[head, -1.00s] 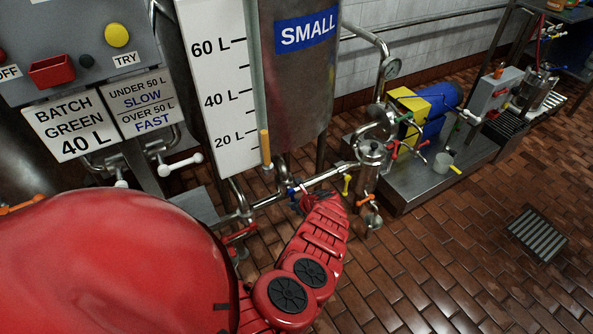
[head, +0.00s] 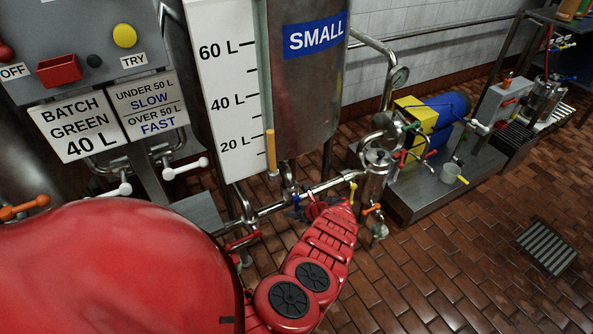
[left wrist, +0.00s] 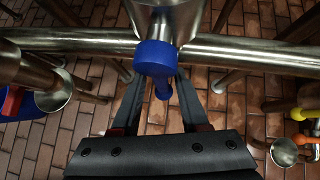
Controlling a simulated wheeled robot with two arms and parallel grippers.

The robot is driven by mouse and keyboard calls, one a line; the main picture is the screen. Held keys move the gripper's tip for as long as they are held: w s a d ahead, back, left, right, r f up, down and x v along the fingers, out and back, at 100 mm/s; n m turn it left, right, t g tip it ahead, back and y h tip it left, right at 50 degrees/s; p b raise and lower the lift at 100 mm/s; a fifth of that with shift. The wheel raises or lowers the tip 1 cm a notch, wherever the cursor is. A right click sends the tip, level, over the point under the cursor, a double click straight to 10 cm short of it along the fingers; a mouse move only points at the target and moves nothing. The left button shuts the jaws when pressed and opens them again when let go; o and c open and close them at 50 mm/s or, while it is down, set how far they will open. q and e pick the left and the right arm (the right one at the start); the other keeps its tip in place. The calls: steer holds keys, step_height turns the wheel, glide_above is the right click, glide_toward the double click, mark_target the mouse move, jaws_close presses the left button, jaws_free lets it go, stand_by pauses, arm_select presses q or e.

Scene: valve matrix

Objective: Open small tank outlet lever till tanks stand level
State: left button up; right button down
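The small tank (head: 305,95) is a steel cylinder with a blue SMALL label. Beside it is a white litre scale (head: 225,100); a yellow column (head: 270,150) in the sight tube tops out a little above the 20 L mark. Below the tank a steel pipe runs across. In the left wrist view a blue lever (left wrist: 156,60) hangs under a valve on that pipe. My left gripper (left wrist: 158,92) is open, with its fingers on either side of the lever's handle; contact cannot be told. In the head view my red left arm (head: 325,245) largely hides the gripper. My right gripper is not in view.
A yellow lever (head: 352,193) and an orange lever (head: 372,209) are just right of my arm; a red lever (head: 243,242) is left. White levers (head: 186,168) sit under the control panel (head: 85,45). A yellow and blue pump (head: 425,112) stands right. Open tiled floor lies lower right.

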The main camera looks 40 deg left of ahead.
arm_select(q)
steer(key=p+v, duration=0.8)
steer(key=v, duration=0.9)
steer(key=shift+d+p, duration=0.2)
steer(key=shift+p, duration=0.1)
